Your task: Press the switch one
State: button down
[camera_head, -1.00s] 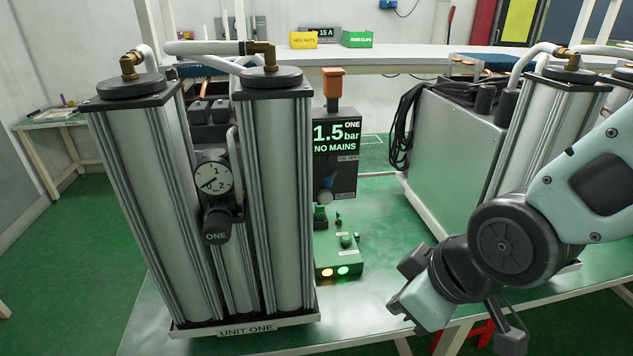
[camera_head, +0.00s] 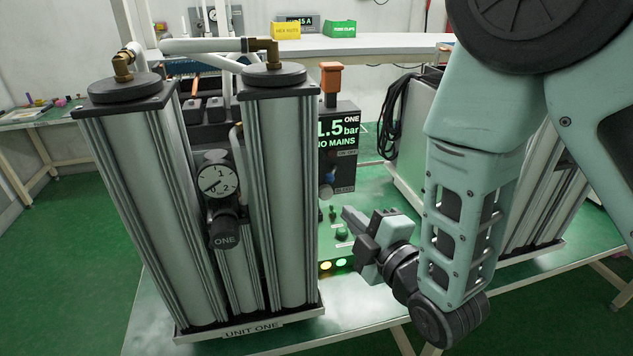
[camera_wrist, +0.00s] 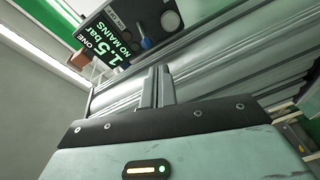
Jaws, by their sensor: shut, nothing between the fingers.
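The control box marked ONE (camera_head: 338,145) stands behind the right column of unit one (camera_head: 275,200). Its display reads 1.5 bar and NO MAINS. In the wrist view the box is at the top left, with the blue switch lever (camera_wrist: 146,42) and a round knob (camera_wrist: 171,20). My gripper (camera_head: 348,213) is shut and empty, in front of and below the box, over the green box with small lights. In the wrist view its fingers (camera_wrist: 157,75) are together, apart from the switch.
A green box (camera_head: 340,250) with lit yellow and green lamps sits under my gripper. The gauge (camera_head: 217,180) is on unit one at left. Black cables (camera_head: 390,115) hang on a second unit to the right.

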aim_at(332, 173)
jog(key=shift+s+a+r+n+t+y, duration=0.15)
jog(key=shift+r+n+t+y, duration=0.15)
jog(key=shift+r+n+t, duration=0.25)
jog(key=shift+f, duration=0.1)
jog(key=p+x, duration=0.5)
jog(key=x, duration=0.5)
